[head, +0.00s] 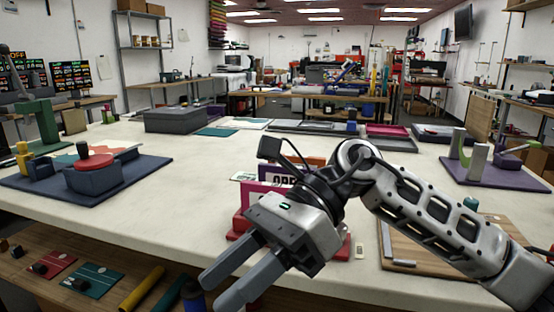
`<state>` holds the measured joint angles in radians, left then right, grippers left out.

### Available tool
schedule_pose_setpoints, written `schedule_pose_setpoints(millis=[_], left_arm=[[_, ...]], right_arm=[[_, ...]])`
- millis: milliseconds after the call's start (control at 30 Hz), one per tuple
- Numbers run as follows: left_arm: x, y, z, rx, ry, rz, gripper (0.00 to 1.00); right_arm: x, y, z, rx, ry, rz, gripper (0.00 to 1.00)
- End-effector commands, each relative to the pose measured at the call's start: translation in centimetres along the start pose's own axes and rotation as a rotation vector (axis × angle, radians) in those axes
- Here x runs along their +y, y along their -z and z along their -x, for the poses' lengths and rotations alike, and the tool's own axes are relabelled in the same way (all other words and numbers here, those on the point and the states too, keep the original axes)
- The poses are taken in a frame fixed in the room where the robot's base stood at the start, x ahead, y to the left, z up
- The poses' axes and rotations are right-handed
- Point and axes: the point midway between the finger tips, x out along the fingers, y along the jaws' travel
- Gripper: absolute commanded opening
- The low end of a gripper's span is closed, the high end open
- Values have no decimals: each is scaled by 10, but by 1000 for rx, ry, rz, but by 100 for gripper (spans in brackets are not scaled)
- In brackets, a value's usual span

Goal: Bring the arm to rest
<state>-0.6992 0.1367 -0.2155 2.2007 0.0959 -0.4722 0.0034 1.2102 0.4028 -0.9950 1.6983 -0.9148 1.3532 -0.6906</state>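My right arm (440,215) comes in from the right and reaches across the white table (110,225). My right gripper (214,290) hangs at the table's front edge, pointing down and to the left. Its two grey fingers are apart, with nothing seen between them. The gripper and wrist partly hide a red stand (238,222) with a magenta and dark sign (280,178) behind them. My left gripper is not in the picture.
A blue base (140,178) with a red-topped block stands at left. A grey box (180,119) and flat trays (388,131) lie at the back. A wooden board (400,240) lies under my arm. A purple base (500,173) stands at right. The table's front left is clear.

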Motion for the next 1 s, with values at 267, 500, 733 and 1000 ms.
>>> schedule_pose_setpoints(millis=[267, 500, 733, 1000], left_arm=[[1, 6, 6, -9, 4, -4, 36], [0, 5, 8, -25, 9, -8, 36], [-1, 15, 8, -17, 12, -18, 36], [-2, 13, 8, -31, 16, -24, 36]], right_arm=[[-10, -42, 8, -932, -157, -547, 39], [-52, 35, 66, -1667, -271, -1180, 39], [-49, 200, 64, -2306, -353, -1835, 39], [22, 336, 5, 1972, 266, 1675, 39]])
